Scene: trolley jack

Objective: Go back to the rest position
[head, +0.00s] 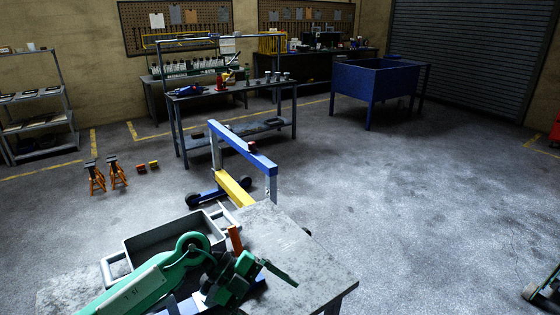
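My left arm comes in green from the bottom left. Its gripper (272,270) is over the near grey metal table (300,245), to the right of a grey tray (150,240). I see no object clearly held in it, and its finger gap cannot be made out. A blue and yellow frame with dark wheels (243,150) stands on the floor just beyond the table.
A small orange piece (236,239) stands by the tray. Two orange stands (96,178) are on the floor at left, near grey shelves (40,105). A workbench (235,95) and a blue bin on legs (372,82) stand farther back. The floor at right is mostly clear.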

